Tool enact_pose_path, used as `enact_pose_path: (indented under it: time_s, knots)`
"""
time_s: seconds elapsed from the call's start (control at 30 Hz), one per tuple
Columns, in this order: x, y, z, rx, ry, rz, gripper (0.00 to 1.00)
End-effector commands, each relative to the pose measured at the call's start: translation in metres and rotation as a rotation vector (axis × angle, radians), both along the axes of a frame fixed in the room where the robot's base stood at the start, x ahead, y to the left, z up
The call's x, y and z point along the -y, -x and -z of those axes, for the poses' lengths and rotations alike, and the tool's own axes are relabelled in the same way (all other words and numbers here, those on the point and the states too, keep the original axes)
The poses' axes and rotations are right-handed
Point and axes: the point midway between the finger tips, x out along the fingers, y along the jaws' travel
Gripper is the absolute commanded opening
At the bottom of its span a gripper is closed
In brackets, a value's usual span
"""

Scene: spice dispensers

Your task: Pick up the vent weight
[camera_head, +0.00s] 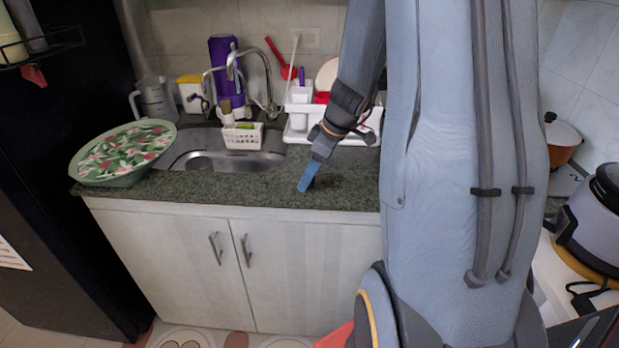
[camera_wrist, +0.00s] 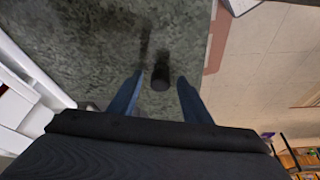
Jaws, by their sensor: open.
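The vent weight appears to be the small dark, round-topped piece (camera_wrist: 160,82) on the dark green speckled counter. In the wrist view it shows between my two blue fingertips, with a gap on each side. My gripper (camera_wrist: 159,80) is open and empty around that spot in the picture; I cannot tell how far above the counter the fingers are. In the head view my gripper (camera_head: 308,178) points down over the counter near its front edge. The dark piece cannot be made out in the head view.
The counter (camera_head: 230,192) is clear in front of the sink (camera_head: 222,160). A white dish rack (camera_head: 300,134) stands behind my gripper. A large flower-patterned lid or tray (camera_head: 125,152) lies at the left. A rice cooker (camera_head: 595,220) stands at the far right.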

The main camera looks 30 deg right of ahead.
Motion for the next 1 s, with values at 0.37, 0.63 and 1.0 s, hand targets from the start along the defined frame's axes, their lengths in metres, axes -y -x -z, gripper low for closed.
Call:
enact_pose_path:
  time_s: [0.37, 0.63, 1.0]
  knots:
    - [0.000, -0.001, 0.002, 0.000, 0.000, 0.001, 0.26]
    - [0.000, -0.001, 0.002, 0.001, 0.001, 0.000, 0.00]
    - [0.000, -0.002, -0.027, 0.006, 0.004, 0.000, 0.00]
